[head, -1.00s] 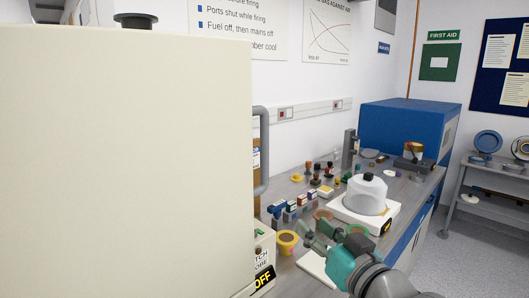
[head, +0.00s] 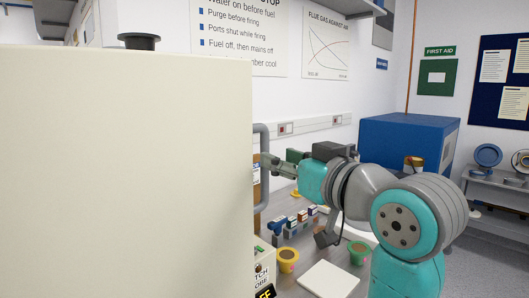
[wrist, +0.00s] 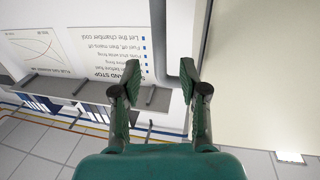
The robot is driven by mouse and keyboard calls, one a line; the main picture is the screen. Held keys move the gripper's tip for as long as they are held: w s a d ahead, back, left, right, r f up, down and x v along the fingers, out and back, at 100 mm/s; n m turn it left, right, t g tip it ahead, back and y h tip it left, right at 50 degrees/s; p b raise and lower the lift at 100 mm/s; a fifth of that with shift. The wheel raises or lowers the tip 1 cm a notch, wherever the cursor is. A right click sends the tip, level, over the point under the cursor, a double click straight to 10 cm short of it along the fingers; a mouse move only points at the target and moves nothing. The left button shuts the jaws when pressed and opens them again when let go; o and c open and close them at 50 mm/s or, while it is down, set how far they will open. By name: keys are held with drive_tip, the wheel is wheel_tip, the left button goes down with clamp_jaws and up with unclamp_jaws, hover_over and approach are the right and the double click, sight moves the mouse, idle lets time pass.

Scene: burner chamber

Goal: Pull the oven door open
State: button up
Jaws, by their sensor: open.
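The oven (head: 125,170) is a large cream body filling the left of the head view; its pale face also shows at right in the wrist view (wrist: 270,70). A grey vertical bar handle (head: 263,190) stands out at its right edge. I see no gap of an opened door, but the front is mostly hidden from the head camera. My gripper (head: 270,165) is open beside the handle. In the wrist view, the grey bar (wrist: 187,72) shows between my spread fingers (wrist: 160,92), closer to the right finger; I cannot tell whether they touch.
The bench to the right holds yellow (head: 288,262) and green (head: 358,254) pots, several small boxes and a white tile (head: 328,279). A blue cabinet (head: 405,140) stands behind my arm. A dark round cap (head: 139,41) tops the oven.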

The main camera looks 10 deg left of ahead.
drive_tip(key=shift+x, duration=3.15)
clamp_jaws()
